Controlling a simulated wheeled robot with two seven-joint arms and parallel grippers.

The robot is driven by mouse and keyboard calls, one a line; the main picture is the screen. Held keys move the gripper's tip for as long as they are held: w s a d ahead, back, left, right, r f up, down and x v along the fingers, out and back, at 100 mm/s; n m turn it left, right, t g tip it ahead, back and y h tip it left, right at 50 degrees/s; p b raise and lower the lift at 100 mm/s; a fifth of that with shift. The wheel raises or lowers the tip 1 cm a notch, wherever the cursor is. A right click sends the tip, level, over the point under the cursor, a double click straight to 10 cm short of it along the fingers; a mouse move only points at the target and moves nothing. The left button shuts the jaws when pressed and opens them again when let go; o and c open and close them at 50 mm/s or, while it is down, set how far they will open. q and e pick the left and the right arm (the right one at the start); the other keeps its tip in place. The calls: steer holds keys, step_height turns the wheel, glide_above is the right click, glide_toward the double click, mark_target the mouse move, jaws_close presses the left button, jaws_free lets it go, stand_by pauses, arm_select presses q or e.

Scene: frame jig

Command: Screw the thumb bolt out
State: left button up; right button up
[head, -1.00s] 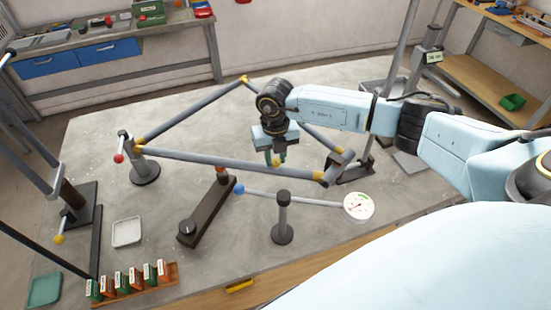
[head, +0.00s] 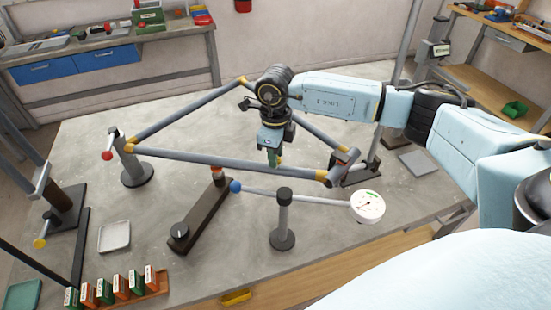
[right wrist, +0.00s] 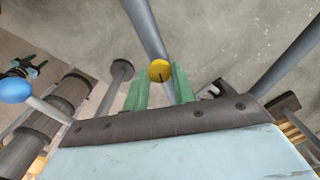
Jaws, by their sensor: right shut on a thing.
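My right gripper (head: 273,158) points down over the long front tube of the grey tubular frame (head: 215,160), right of its middle. In the right wrist view, its green fingers (right wrist: 160,82) stand either side of the round yellow head of the thumb bolt (right wrist: 160,70) and are shut on it. In the head view the fingers hide the bolt. I cannot tell how far the bolt is threaded in. My left gripper is not in view.
A dial gauge (head: 368,206) on a post (head: 283,220) stands in front of the frame, its arm ending in a blue ball (head: 236,187). A dark bar (head: 199,215) lies beside it. A clamp post (head: 137,170) holds the left corner. A white tray (head: 114,236) sits front left.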

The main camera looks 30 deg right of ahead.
steer(key=n+b, duration=0.3)
steer(key=n, duration=0.2)
steer(key=shift+f+n+b, duration=0.1)
steer(key=shift+n+b, duration=0.2)
steer(key=shift+b, duration=0.05)
steer(key=n+b, duration=0.2)
steer(key=n, duration=0.2)
steer(key=shift+b, duration=0.4)
steer(key=n+b, duration=0.2)
steer(key=n, duration=0.3)
steer(key=n+b, duration=0.2)
steer(key=n, duration=0.2)
steer(key=shift+n, duration=0.4)
steer(key=shift+b, duration=0.3)
steer(key=shift+s, duration=0.1)
steer(key=o, duration=1)
